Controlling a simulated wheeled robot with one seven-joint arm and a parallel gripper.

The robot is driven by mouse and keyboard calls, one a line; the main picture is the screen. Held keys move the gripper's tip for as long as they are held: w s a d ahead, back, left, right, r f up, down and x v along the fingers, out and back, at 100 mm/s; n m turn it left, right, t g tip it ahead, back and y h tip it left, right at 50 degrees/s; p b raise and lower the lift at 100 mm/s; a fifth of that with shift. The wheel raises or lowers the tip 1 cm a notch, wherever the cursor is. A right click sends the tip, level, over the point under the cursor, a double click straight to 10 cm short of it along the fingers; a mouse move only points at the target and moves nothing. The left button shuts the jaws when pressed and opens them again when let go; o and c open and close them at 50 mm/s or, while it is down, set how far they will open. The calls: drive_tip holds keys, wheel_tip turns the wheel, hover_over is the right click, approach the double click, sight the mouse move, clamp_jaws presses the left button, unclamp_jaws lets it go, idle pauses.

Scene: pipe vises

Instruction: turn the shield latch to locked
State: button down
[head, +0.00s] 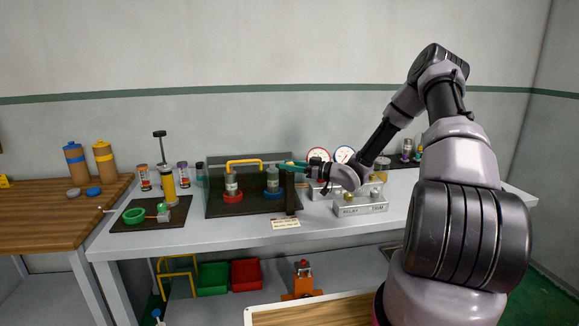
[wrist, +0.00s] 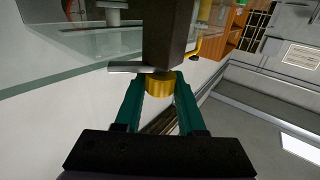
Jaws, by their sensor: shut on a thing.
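The clear shield (head: 222,183) with a yellow handle (head: 245,162) stands over a dark base in the middle of the bench. A dark post (head: 291,195) is at its right front corner; the post also shows in the wrist view (wrist: 170,35). In the wrist view the latch has a yellow knob (wrist: 160,87) and a flat grey bar (wrist: 130,67) beside the post. The bar lies crosswise and points to the left. My gripper (wrist: 160,80) has its teal fingers on both sides of the knob, shut on it. In the head view my gripper (head: 288,166) reaches the post from the right.
Inside the shield are a red-based vise (head: 233,196) and a blue-based vise (head: 273,192). A silver box (head: 360,208) with knobs and round gauges (head: 343,154) stand to the right, close to my arm. A dark mat (head: 150,222) with a green ring lies left.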

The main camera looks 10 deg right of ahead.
drive_tip(key=n+g+y, duration=0.1)
drive_tip(key=n+g, duration=0.1)
drive_tip(key=g, duration=0.2)
drive_tip(key=n+g+y, duration=0.2)
drive_tip(key=n+g, duration=0.1)
drive_tip(key=g, duration=0.1)
drive_tip(key=shift+n, duration=0.3)
drive_tip(key=shift+n+g, duration=1.05)
drive_tip(key=shift+g, duration=0.6)
drive_tip(key=shift+n+g, duration=1.05)
drive_tip(key=shift+g, duration=0.9)
drive_tip(key=c, duration=0.5)
unclamp_jaws()
drive_tip(key=shift+r, duration=0.1)
drive_tip(key=v, duration=1)
drive_tip(key=shift+d, duration=0.4)
